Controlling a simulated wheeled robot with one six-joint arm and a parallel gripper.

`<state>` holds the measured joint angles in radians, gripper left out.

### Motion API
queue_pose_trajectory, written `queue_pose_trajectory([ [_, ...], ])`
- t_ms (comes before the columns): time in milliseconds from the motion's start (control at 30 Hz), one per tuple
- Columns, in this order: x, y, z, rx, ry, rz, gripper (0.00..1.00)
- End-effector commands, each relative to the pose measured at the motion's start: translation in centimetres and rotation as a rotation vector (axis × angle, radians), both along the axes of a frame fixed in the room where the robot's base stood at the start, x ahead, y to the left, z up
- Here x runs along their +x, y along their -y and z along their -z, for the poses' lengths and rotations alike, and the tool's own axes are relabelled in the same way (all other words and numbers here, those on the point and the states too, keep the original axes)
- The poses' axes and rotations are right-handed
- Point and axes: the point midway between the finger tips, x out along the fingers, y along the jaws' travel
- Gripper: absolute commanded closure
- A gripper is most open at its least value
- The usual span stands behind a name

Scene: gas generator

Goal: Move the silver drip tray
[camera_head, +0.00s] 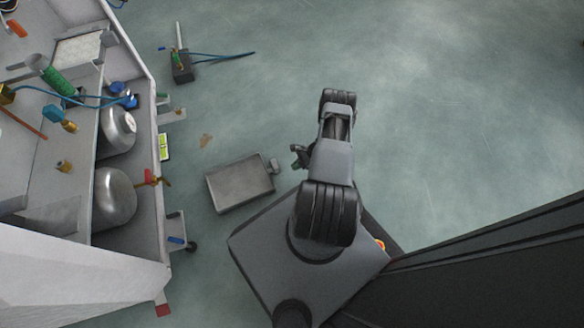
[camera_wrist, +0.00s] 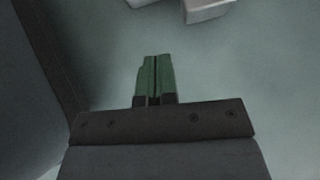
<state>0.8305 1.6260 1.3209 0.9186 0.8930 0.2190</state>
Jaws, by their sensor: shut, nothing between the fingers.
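The silver drip tray (camera_head: 239,183) is a shallow rectangular tray lying on the floor, left of my arm in the head view. A small grey tab (camera_head: 273,166) sticks out at its upper right corner. A pale edge of what looks like the tray (camera_wrist: 207,10) shows at the top of the wrist view, beyond the fingertips.
A white-framed generator cart (camera_head: 150,110) with silver cylinders (camera_head: 115,198) stands on the left. A small dark box (camera_head: 181,68) with blue cables lies on the floor at the upper left. A brown stain (camera_head: 206,140) marks the floor above the tray. The floor at upper right is clear.

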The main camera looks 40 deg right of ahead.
Motion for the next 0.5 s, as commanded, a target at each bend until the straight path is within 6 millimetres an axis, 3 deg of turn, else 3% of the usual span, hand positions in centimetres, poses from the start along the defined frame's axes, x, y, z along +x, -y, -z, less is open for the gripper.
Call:
queue_pose_trajectory([
  [400, 1.7, -5.3, 5.9, 0.000, -0.002, -0.005, 1.00],
  [500, 2.2, -6.6, 5.5, 0.000, -0.001, -0.005, 1.00],
])
